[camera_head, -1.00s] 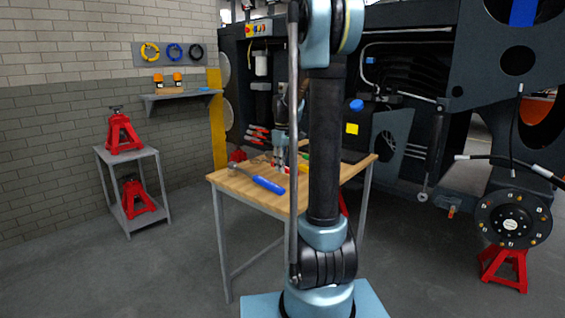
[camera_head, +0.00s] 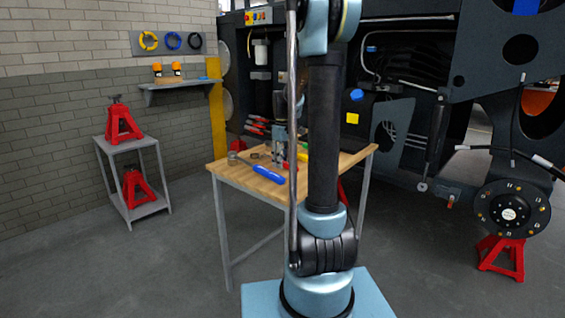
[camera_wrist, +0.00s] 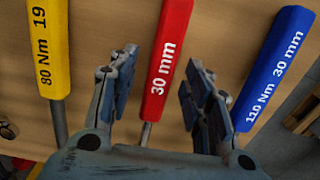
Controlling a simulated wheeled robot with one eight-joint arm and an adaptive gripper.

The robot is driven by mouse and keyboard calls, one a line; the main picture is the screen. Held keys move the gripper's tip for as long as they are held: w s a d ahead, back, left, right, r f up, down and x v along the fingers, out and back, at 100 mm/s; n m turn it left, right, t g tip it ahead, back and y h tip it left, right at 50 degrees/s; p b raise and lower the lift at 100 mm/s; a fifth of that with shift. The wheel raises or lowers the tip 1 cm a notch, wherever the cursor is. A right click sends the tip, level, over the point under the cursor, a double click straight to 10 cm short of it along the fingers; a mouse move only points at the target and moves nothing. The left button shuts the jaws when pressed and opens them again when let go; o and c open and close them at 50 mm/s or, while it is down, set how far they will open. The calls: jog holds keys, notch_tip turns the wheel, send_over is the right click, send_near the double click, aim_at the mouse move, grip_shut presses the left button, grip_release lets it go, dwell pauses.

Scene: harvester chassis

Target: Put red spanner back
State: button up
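The red spanner (camera_wrist: 167,62), marked 30 mm, lies on the wooden workbench in the wrist view. Its handle runs between the two fingers of my gripper (camera_wrist: 161,92), and its grey shaft goes under the palm. My gripper is open, with a gap on each side of the handle. In the head view my gripper (camera_head: 281,150) is low over the bench top (camera_head: 228,169). The red spanner is mostly hidden there by the gripper and arm.
A yellow handle (camera_wrist: 49,45) marked 80 Nm 19 lies left of the gripper. A blue handle (camera_wrist: 272,72) marked 110 Nm 30 mm lies to the right; it also shows in the head view (camera_head: 262,173). Several red-handled tools (camera_head: 256,125) show behind the bench.

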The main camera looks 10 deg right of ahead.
notch_tip(320, 180, up, 12)
dwell(0.9)
jog(key=s+f+m+t, duration=0.1)
jog(key=s+f+m, duration=0.3)
jog(key=s, duration=0.9)
jog(key=s+f+m+t, duration=0.1)
jog(key=s+f, duration=0.4)
jog(key=s, duration=0.9)
jog(key=s+f+m, duration=0.2)
jog(key=s+f, duration=0.5)
jog(key=f, duration=0.1)
jog(key=shift+s+a+f+m, duration=0.15)
jog(key=shift+s+f+m, duration=0.1)
jog(key=shift+s+m, duration=0.15)
jog(key=shift+c, duration=0.5)
